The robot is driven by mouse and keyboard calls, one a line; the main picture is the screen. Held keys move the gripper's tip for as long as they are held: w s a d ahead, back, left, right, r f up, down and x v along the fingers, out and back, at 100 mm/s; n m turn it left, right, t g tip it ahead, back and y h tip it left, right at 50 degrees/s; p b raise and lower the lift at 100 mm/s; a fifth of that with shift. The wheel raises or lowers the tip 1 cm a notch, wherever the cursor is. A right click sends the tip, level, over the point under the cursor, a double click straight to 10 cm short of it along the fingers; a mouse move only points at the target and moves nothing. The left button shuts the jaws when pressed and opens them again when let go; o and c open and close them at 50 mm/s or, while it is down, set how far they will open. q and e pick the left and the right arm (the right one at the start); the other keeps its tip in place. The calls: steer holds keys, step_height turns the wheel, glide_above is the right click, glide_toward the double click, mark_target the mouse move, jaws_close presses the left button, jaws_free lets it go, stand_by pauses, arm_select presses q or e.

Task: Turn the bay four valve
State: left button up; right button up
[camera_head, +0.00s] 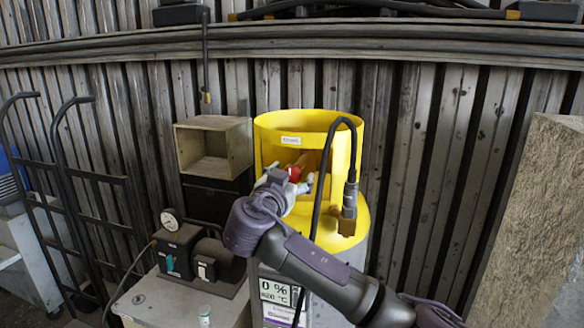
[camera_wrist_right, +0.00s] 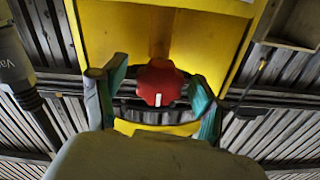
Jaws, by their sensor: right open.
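A red valve knob (camera_head: 293,173) sits inside the open front of a yellow housing (camera_head: 350,215). In the right wrist view the knob (camera_wrist_right: 160,82) is a lobed red handle with a white mark at its lower edge, in front of the yellow wall (camera_wrist_right: 110,40). My right gripper (camera_head: 300,185) reaches into the housing's opening. In the wrist view its two fingers (camera_wrist_right: 152,95) stand apart, one on each side of the knob, with gaps visible on both sides. The left gripper is not in view.
A black hose (camera_head: 322,170) arches over the housing's front, close to my right arm. A pump with a gauge (camera_head: 172,220) stands on a grey bench at left. An open wooden box (camera_head: 212,150) stands behind it. A hand truck (camera_head: 75,200) is far left, a large block (camera_head: 530,220) right.

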steer(key=shift+w+d, duration=0.1)
steer(key=shift+w, duration=0.15)
